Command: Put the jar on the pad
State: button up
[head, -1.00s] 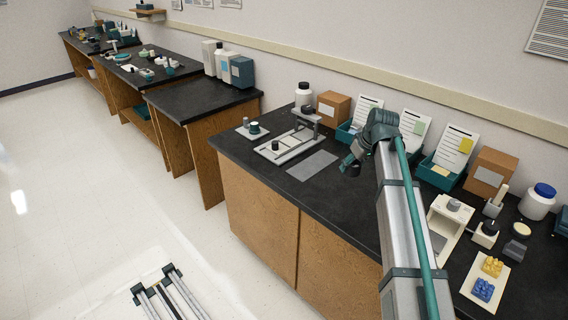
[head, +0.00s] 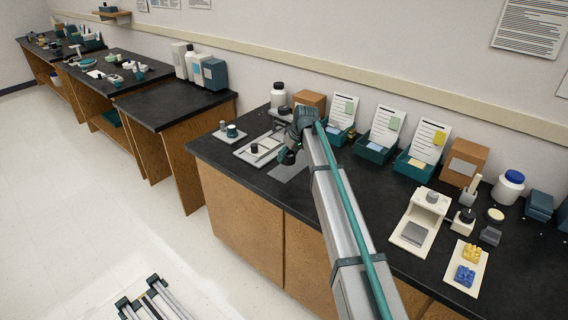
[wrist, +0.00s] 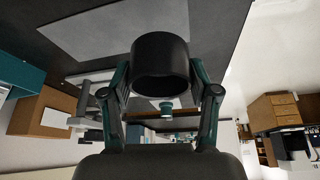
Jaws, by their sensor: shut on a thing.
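My gripper (wrist: 160,92) is shut on a dark, round jar (wrist: 160,62), held between its two fingers in the wrist view. In the head view the gripper (head: 290,148) and the dark jar (head: 287,157) are above the bench, over or just behind the flat grey pad (head: 290,173). The arm and jar hide part of that pad. In the wrist view the grey pad (wrist: 100,32) shows behind the jar; the jar looks apart from it, but the gap is hard to judge.
A pale tray (head: 243,155) with a small dark piece (head: 254,148) lies left of the pad. A green jar (head: 232,130) stands on a small white plate.

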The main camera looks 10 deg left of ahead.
jog(key=p, duration=0.1)
send_over(282, 170)
jog(key=s+d, duration=0.1)
notch_tip(282, 170, down, 4)
jog(key=shift+s+f, duration=0.1)
jog(key=shift+f, duration=0.15)
jog(key=shift+f+p, duration=0.7)
jog(key=shift+f, duration=1)
jog(key=shift+f, duration=0.15)
jog(key=o, duration=1.4)
jog(key=b+v, duration=0.2)
jog(key=v, duration=1)
